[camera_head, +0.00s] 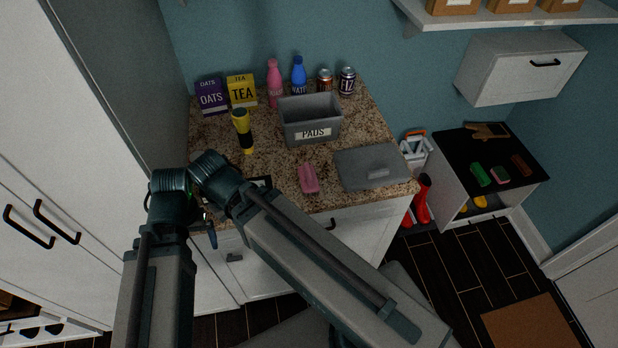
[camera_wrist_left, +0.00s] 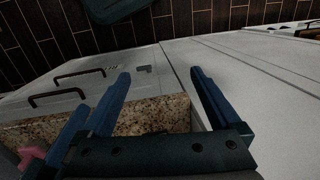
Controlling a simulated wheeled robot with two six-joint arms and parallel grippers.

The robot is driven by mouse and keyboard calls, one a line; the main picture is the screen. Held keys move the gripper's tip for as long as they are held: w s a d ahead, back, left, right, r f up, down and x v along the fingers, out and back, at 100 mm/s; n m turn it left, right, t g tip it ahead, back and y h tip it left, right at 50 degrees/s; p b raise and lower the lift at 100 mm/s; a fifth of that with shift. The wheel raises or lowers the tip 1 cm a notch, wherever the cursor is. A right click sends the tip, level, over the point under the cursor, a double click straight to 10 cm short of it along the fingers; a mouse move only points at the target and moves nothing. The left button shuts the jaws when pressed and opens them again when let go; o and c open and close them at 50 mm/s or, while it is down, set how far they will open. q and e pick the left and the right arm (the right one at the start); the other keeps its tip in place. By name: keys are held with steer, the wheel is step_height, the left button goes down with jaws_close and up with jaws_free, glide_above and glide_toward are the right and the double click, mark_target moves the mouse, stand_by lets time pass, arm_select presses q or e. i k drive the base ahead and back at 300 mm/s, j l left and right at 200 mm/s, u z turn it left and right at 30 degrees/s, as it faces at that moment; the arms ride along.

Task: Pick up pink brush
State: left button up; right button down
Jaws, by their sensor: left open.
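A pink brush (camera_head: 308,179) lies on the granite countertop (camera_head: 275,170), near its front edge and left of a grey lid. Part of a pink object (camera_wrist_left: 32,155) shows at the lower left of the left wrist view. My left gripper (camera_wrist_left: 158,88) is open and empty, its blue fingers spread over the counter's edge and the white cabinet front. My right gripper is not in view.
A grey PADS bin (camera_head: 311,121), grey lid (camera_head: 371,168), yellow-black flashlight (camera_head: 242,131), OATS box (camera_head: 211,97), TEA box (camera_head: 242,91), bottles and cans stand on the counter. A black-topped cabinet (camera_head: 490,155) at right holds green, pink and brown items.

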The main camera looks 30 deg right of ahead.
mark_target(308, 179)
steer(key=z, duration=2.05)
steer(key=k+l, duration=0.2)
steer(key=k, duration=0.2)
steer(key=k+l+z, duration=0.15)
steer(key=k, duration=0.2)
